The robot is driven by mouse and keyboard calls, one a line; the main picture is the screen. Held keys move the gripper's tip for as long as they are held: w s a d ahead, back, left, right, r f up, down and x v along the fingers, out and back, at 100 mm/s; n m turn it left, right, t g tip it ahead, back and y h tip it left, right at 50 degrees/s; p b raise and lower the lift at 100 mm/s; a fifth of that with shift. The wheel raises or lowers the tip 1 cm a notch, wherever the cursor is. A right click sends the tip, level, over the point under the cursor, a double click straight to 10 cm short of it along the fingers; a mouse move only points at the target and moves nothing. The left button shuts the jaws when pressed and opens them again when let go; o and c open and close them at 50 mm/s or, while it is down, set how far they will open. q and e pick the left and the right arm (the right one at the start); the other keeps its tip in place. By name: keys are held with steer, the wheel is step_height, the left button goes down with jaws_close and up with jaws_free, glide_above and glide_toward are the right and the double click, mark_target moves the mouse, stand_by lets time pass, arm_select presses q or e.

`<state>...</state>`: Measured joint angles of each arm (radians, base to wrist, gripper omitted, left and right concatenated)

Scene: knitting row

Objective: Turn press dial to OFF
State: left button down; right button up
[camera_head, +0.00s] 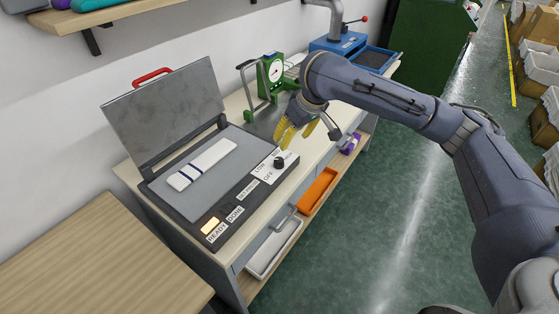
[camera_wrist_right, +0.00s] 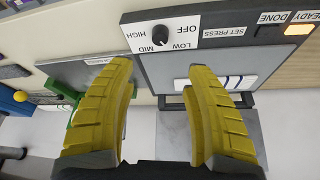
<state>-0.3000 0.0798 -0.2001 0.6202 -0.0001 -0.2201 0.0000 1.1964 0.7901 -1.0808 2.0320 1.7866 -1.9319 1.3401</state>
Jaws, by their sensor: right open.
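The flat press (camera_head: 215,210) stands with its grey lid (camera_head: 165,110) raised. Its black round dial (camera_head: 279,162) sits on a white label plate at the right end of the front strip; the wrist view also shows the dial (camera_wrist_right: 160,35) with HIGH, MID, LOW and OFF around it. I cannot tell clearly which mark it points to. My right gripper (camera_head: 298,131) has yellow fingers, spread apart and empty. It hovers beyond the dial, apart from it; in the right wrist view the dial shows beyond the fingertips (camera_wrist_right: 157,72). My left gripper is not in view.
A white striped strip (camera_head: 205,162) lies on the press plate. The lamp by READY (camera_head: 210,226) glows orange. A green gauge device (camera_head: 270,75) stands behind the gripper, and a blue machine (camera_head: 340,42) farther back. An orange tray (camera_head: 318,190) sits below. A wooden table (camera_head: 105,260) is front left.

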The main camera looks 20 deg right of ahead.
mark_target(279, 160)
steer(key=x, duration=1.6)
steer(key=shift+w+d, duration=0.1)
steer(key=shift+o, duration=0.2)
steer(key=shift+r, duration=0.1)
jaws_close()
